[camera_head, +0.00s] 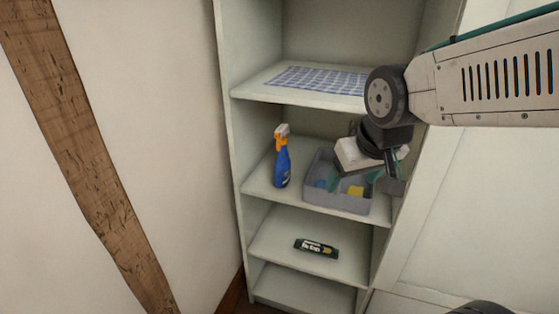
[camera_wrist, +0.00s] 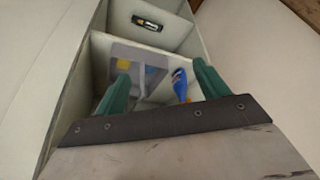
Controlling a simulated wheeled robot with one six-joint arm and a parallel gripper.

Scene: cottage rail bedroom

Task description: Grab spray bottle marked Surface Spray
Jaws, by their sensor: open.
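The spray bottle (camera_head: 282,162) is blue with an orange and white trigger head. It stands upright on the left of the middle shelf (camera_head: 258,184); its label is too small to read. My gripper (camera_head: 362,178) is over the grey bin (camera_head: 340,203), to the right of the bottle and apart from it. In the wrist view my gripper (camera_wrist: 160,88) shows two green fingers spread wide, with nothing held. The bottle (camera_wrist: 180,86) appears beyond the fingers, nearer the right one, partly cut off from view below.
The grey bin holds a yellow item (camera_head: 355,191) and blue and greenish ones. A checked cloth (camera_head: 318,80) lies on the shelf above. A dark labelled packet (camera_head: 316,248) lies on the shelf below. The cabinet's left side panel (camera_head: 236,120) stands close to the bottle.

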